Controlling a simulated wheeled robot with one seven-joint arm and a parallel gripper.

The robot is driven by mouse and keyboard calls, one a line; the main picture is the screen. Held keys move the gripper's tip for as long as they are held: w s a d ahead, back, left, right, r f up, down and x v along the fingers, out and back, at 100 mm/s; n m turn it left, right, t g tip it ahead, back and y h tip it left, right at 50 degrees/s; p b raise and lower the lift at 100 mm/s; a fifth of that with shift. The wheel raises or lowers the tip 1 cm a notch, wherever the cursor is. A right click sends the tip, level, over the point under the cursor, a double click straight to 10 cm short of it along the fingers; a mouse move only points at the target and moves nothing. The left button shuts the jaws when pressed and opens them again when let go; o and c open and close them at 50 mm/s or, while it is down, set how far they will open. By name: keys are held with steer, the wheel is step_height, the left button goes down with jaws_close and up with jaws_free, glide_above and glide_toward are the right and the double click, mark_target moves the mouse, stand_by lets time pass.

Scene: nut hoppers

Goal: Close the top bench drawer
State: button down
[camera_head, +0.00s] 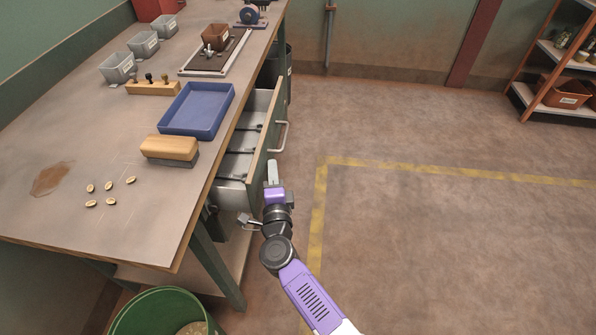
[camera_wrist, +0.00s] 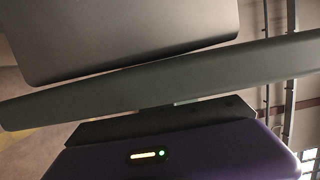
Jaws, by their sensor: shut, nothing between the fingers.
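The top bench drawer (camera_head: 264,137) is pulled out from the right side of the workbench (camera_head: 150,222). Its inside shows dark dividers, and a bar handle (camera_head: 281,136) sits on its front. My gripper (camera_head: 272,167) is at the near end of the drawer front, close to its outer face. The gripper is shut and empty. In the wrist view a grey-green bar-like surface (camera_wrist: 200,78) crosses the picture just beyond the purple gripper body. I cannot tell whether the gripper touches the drawer front.
On the bench are a blue tray (camera_head: 225,112), a wooden brush-like block (camera_head: 170,147), several nuts (camera_head: 109,186) and grey bins (camera_head: 118,68). A green bucket (camera_head: 150,312) stands on the floor at the near end. The floor to the right (camera_head: 430,240) is clear.

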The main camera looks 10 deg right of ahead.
mark_target(248, 168)
steer(key=a, duration=0.2)
steer(key=w+a, duration=0.1)
steer(key=a, duration=0.1)
steer(key=w+a+b, duration=0.1)
steer(key=a, duration=0.1)
steer(key=shift+a, duration=0.15)
